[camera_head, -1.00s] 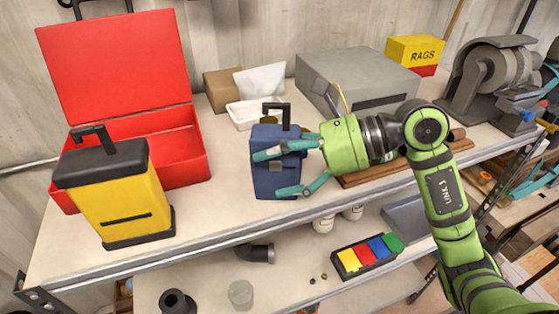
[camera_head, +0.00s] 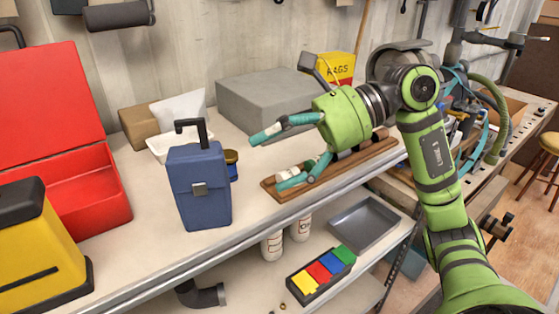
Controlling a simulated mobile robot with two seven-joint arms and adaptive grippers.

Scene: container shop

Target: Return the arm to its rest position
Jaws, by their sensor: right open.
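My right arm reaches in from the lower right in the head view. My right gripper (camera_head: 283,158) is green with teal fingers, open and empty, above the bench to the right of the blue box. The fingers point left and are spread apart. My left gripper is not in view.
A wooden board (camera_head: 341,165) lies beneath the gripper. An open red toolbox (camera_head: 85,205) and a yellow box (camera_head: 35,248) stand at left. A grey box (camera_head: 262,101) and a RAGS box (camera_head: 337,68) stand behind. The lower shelf holds a grey tray (camera_head: 362,222) and coloured blocks (camera_head: 320,274).

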